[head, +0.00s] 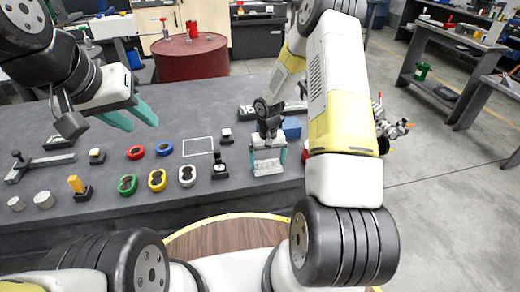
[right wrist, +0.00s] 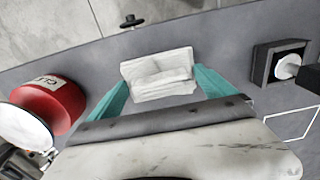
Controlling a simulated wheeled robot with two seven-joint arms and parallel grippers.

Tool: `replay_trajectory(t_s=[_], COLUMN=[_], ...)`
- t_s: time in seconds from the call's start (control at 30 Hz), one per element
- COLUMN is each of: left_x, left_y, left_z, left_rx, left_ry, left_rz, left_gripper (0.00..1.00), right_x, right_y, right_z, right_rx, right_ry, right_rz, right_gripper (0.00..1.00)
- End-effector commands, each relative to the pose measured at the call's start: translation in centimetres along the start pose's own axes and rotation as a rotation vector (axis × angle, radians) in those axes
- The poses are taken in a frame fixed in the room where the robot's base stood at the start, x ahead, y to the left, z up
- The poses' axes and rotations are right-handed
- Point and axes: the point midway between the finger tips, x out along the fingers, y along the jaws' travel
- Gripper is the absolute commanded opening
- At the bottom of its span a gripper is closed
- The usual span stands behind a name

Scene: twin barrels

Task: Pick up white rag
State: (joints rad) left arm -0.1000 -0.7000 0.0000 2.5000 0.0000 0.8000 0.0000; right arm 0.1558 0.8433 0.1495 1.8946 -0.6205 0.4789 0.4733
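The white folded rag (right wrist: 158,74) lies on the dark grey table near its front edge, and it also shows in the head view (head: 267,168). My right gripper (head: 268,159) is over the rag with its teal fingers spread. In the right wrist view the right gripper (right wrist: 161,76) has one finger at each side of the rag, close to its edges; whether they touch it is not clear. My left gripper (head: 139,119) is open and empty, held above the left part of the table, away from the rag.
A red labelled container (right wrist: 50,101) stands beside the rag. A black holder with a white-topped part (head: 220,166) is on its other side. Green, yellow and white rings (head: 187,176) lie further left. A white outlined rectangle (head: 198,146) is bare.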

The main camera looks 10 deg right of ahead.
Motion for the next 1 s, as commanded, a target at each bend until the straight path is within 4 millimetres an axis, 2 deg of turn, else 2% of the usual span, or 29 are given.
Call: replay_trajectory(t_s=[0.03,0.1,0.37,0.53,0.67,0.87,1.0], left_x=[0.0,0.0,0.0,0.0,0.0,0.0,0.0], left_y=[0.0,0.0,0.0,0.0,0.0,0.0,0.0], left_z=[0.0,0.0,0.0,0.0,0.0,0.0,0.0], left_rx=[0.000,0.000,0.000,0.000,0.000,0.000,0.000], left_ry=[0.000,0.000,0.000,0.000,0.000,0.000,0.000], left_rz=[0.000,0.000,0.000,0.000,0.000,0.000,0.000], left_gripper=[0.36,0.36,0.36,0.36,0.36,0.36,0.36], right_x=[0.0,0.0,-0.3,-1.7,-3.5,-4.0,-4.4], right_y=[0.0,0.0,0.0,0.0,0.0,-1.4,-2.5], right_z=[0.0,0.0,0.0,-0.1,-0.1,4.0,7.5], right_rx=[0.000,0.000,0.000,0.000,0.000,-0.005,-0.006], right_ry=[0.000,0.000,0.001,0.003,0.004,-0.002,-0.002], right_rz=[0.000,0.000,0.000,0.000,0.001,0.001,0.002], right_gripper=[0.55,0.46,0.46,0.46,0.46,0.46,0.46])
